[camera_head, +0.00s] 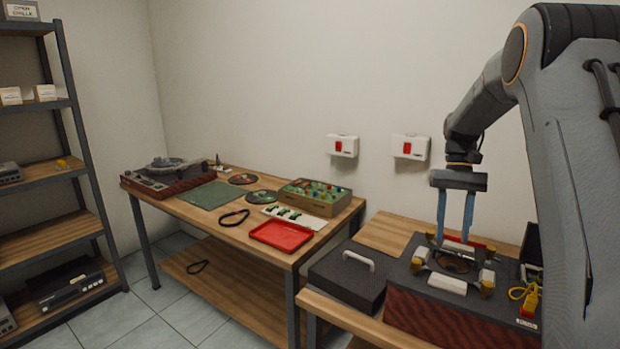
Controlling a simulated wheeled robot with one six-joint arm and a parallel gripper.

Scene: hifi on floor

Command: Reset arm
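My arm comes in from the right edge and bends down over the right-hand bench (374,232). My gripper (453,237) points straight down with its two blue fingers apart and nothing visible between them. It is above or just behind the top of a dark device with a wood-grain front (440,322), which has white and yellow blocks around a round opening. I cannot tell whether the fingertips touch the device.
A grey lid with a white handle (350,287) lies left of the device. A yellow tool (529,298) is at its right. The left table (240,238) holds a turntable (160,178), a red tray (281,235) and a parts box (314,197). Shelving (82,165) stands far left.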

